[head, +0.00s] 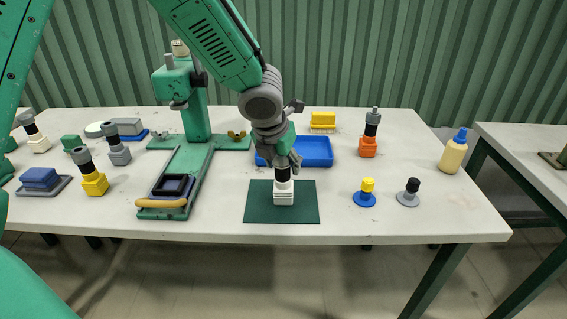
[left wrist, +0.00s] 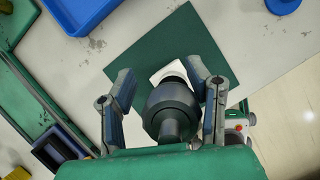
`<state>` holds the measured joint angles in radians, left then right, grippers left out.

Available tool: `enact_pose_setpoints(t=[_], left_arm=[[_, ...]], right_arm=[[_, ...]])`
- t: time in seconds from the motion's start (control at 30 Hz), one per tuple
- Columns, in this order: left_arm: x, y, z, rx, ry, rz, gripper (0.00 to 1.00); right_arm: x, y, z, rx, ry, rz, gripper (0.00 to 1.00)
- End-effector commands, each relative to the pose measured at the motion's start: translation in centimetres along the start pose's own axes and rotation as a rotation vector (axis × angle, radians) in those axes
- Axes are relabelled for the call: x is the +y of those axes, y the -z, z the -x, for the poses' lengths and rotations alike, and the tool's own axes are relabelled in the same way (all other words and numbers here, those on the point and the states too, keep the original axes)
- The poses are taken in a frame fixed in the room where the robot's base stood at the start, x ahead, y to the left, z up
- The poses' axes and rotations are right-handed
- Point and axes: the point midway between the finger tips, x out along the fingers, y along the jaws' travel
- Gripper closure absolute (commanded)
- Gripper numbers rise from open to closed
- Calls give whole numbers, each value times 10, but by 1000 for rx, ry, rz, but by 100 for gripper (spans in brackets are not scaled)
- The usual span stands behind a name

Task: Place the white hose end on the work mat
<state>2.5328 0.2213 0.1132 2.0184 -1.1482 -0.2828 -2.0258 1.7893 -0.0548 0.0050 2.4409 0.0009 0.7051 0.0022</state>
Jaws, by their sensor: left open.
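The white hose end (head: 284,194), with a white stepped base and a dark upper part, stands upright on the dark green work mat (head: 257,206). In the left wrist view its dark round top (left wrist: 172,112) hides most of its white base (left wrist: 166,72), and the mat (left wrist: 150,45) lies under it. My left gripper (head: 285,163) points down over it. In the left wrist view its open fingers (left wrist: 162,76) are on either side of the dark top, with gaps showing. My right gripper is not in view.
A blue tray (head: 318,151) lies just behind the mat. A green press (head: 190,165) stands to the left, with a black frame near its front. A yellow-topped blue piece (head: 366,192) and a black-topped grey piece (head: 409,193) stand to the right. Bare table lies between.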

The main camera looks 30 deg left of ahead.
Motion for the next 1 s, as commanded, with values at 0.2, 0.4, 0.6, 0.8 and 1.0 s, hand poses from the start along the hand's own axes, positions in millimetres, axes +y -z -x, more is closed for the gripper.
enact_pose_setpoints(t=[0.2,0.4,0.6,0.8,1.0], left_arm=[[-2,-3,34,-5,1,-1,55],[0,-2,78,-4,4,0,55],[0,-2,110,-2,3,0,55],[0,-1,121,-1,2,0,55],[-7,14,107,39,19,82,55]], right_arm=[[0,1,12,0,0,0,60],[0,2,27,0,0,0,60],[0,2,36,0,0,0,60],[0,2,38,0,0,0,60],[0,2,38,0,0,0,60]])
